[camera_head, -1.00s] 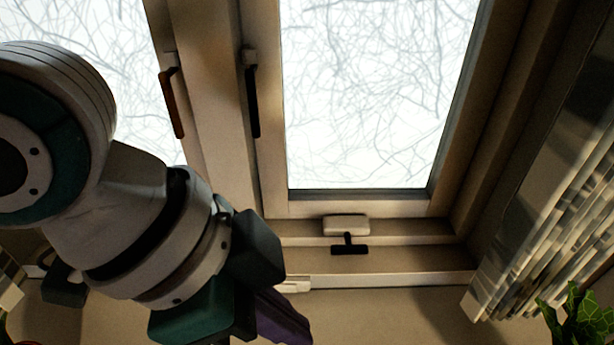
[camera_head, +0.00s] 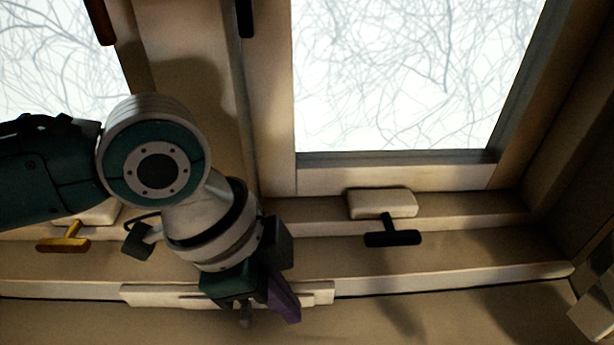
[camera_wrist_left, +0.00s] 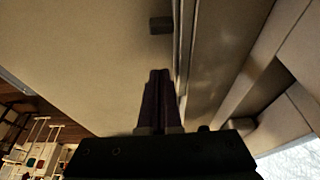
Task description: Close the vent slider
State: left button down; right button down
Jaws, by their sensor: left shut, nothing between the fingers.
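The vent (camera_head: 316,293) is a pale, narrow bar along the lower edge of the window sill, partly hidden behind my left gripper. My left gripper (camera_head: 288,308) has purple fingers, shut and empty, pointing down in front of the bar's right half. Its fingers also show in the left wrist view (camera_wrist_left: 160,76). There a small dark block (camera_wrist_left: 161,25), possibly the slider knob, sits beyond the fingertips, apart from them in the picture. I cannot tell the slider's position along the vent. My right gripper is not in view.
A black window handle (camera_head: 392,238) under a white box (camera_head: 382,203) juts out above and right of the gripper. A yellow-brown handle (camera_head: 63,243) is at the left.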

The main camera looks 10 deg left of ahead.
pick_arm(q)
jog(key=shift+x, duration=1.15)
jog(key=a, duration=0.2)
jog(key=a+p, duration=0.1)
jog(key=shift+s+r, duration=0.35)
jog(key=shift+s+a, duration=0.15)
jog(key=shift+a, duration=0.45)
jog(key=a, duration=0.2)
jog(key=s+a+p, duration=0.1)
jog(key=a+p, duration=0.1)
jog(key=a, duration=0.1)
jog(key=shift+s+a, duration=0.35)
jog(key=shift+a+f, duration=0.1)
jog(key=shift+a, duration=0.05)
